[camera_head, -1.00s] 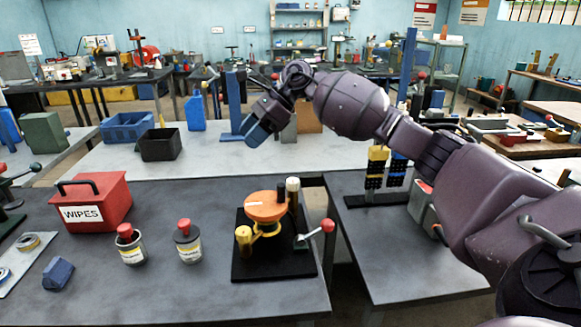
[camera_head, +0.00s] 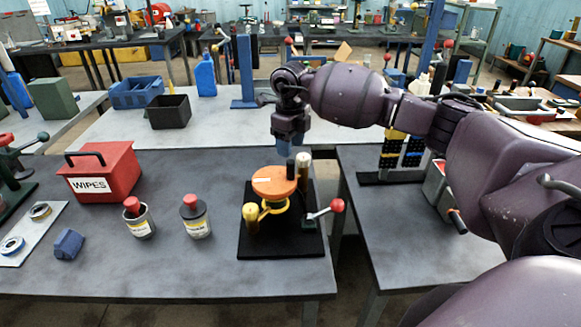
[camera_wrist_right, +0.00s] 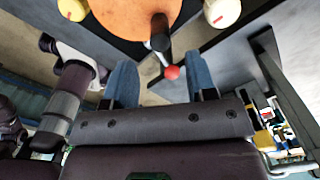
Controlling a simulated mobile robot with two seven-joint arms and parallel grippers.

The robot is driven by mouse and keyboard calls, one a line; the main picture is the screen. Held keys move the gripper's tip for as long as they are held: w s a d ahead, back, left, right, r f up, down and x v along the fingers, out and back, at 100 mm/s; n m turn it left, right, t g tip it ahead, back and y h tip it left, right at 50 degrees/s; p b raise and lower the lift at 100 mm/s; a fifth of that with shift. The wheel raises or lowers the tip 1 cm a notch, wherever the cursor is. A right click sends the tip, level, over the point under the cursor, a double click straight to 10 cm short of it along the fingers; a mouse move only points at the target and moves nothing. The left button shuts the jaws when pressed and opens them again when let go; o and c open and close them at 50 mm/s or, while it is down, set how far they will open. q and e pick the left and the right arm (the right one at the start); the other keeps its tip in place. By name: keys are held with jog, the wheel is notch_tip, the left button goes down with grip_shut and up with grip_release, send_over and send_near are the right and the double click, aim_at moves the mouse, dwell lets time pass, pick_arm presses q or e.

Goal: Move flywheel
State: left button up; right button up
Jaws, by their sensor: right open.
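The flywheel is an orange disc (camera_head: 274,181) lying flat on a yellow support over a black base plate (camera_head: 281,245), on the front dark table. A yellow knob post, a cream-topped post and a red-balled lever are around it. My right gripper (camera_head: 285,146) points down above the disc's back edge, apart from it. In the right wrist view its two blue fingers (camera_wrist_right: 161,78) are spread with nothing between them, and the orange disc (camera_wrist_right: 135,14) shows at the top beyond them. My left gripper is in neither view.
A red wipes box (camera_head: 103,172), two red-capped cans (camera_head: 139,219) (camera_head: 195,217) and a small blue block (camera_head: 68,244) stand left of the base. A gap separates the front table from the right table (camera_head: 430,262). A rack (camera_head: 388,177) stands there.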

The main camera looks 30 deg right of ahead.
aim_at(290, 161)
notch_tip(290, 161, down, 8)
jog(key=shift+r, duration=0.1)
dwell(0.4)
